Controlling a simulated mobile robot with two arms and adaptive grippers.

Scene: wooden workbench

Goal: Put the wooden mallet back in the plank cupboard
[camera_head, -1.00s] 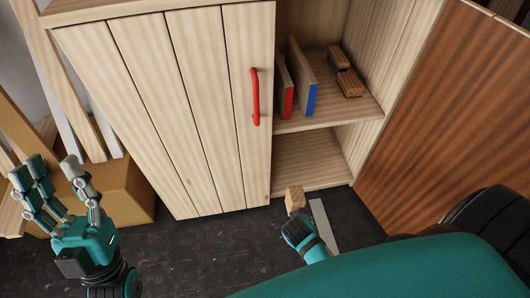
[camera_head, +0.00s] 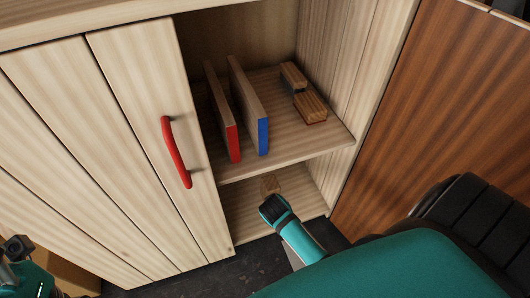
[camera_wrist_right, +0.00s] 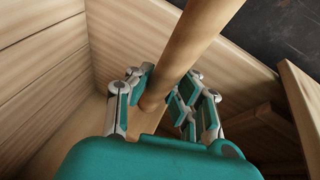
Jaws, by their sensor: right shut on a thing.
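The wooden mallet shows in the right wrist view as a round pale handle (camera_wrist_right: 195,40), running up to the top edge. My right gripper (camera_wrist_right: 165,98) is shut around this handle. In the head view my right gripper (camera_head: 270,203) is at the front of the lower compartment, below the middle shelf. A small wooden part of the mallet (camera_head: 270,185) shows just beyond it; the rest is hidden. The plank cupboard (camera_head: 110,135) has its right side open. My left gripper (camera_head: 15,250) is partly cut off at the lower left corner, its fingers unclear.
The middle shelf (camera_head: 300,145) holds a red-edged board (camera_head: 225,120), a blue-edged board (camera_head: 250,105) and brown wooden blocks (camera_head: 308,105). The brown open door (camera_head: 430,110) stands to the right. A red handle (camera_head: 175,150) juts from the closed door. The lower compartment floor (camera_head: 305,190) looks clear.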

